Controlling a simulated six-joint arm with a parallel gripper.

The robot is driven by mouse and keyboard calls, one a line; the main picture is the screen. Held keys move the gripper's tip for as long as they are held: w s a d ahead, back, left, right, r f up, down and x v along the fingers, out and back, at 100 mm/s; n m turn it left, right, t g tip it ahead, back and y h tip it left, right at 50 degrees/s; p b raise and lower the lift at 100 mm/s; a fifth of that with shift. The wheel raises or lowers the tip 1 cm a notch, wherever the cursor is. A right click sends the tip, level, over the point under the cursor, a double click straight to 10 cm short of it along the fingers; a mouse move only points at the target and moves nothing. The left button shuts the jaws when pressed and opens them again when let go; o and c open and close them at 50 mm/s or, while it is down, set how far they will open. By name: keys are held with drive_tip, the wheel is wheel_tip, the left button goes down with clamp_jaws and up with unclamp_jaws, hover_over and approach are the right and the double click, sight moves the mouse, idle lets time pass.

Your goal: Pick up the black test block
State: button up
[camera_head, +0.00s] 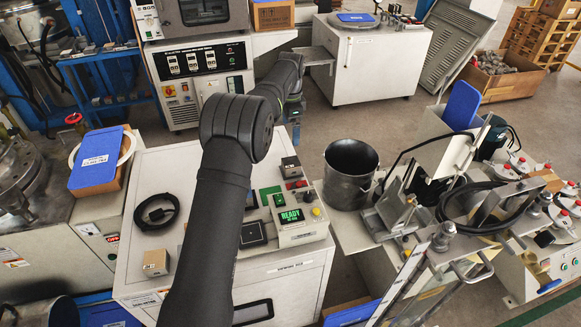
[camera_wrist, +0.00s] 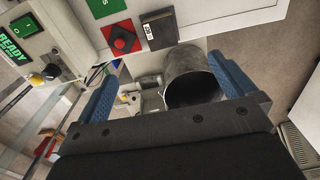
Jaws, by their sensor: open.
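The black test block (camera_head: 290,167) is a small dark block with a light label. In the wrist view the black block (camera_wrist: 160,29) is near the top centre, just beyond the fingertips. My gripper (camera_wrist: 164,62) shows two blue fingers spread wide with nothing between them; it is open and apart from the block. In the head view my dark arm crosses the cabinet, and the gripper end (camera_head: 294,112) is behind the block, partly hidden by the arm.
A dark metal bucket (camera_head: 350,172) stands to the right. A beige block (camera_head: 155,262) and a coiled black cable (camera_head: 156,212) lie at the cabinet's left.

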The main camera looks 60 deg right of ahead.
drive_tip(key=shift+r, duration=1.05)
drive_tip(key=c, duration=0.4)
drive_tip(key=shift+c, duration=0.2)
drive_tip(key=n+t+h, duration=0.3)
drive_tip(key=n, duration=1.5)
approach(291, 162)
drive_tip(key=x, duration=0.4)
drive_tip(key=shift+s+f, duration=0.2)
drive_tip(key=shift+s, duration=0.1)
drive_tip(key=shift+w+x, duration=0.15)
drive_tip(key=shift+x, duration=1.45)
drive_tip(key=shift+w+x, duration=0.15)
drive_tip(key=shift+x, duration=1.4)
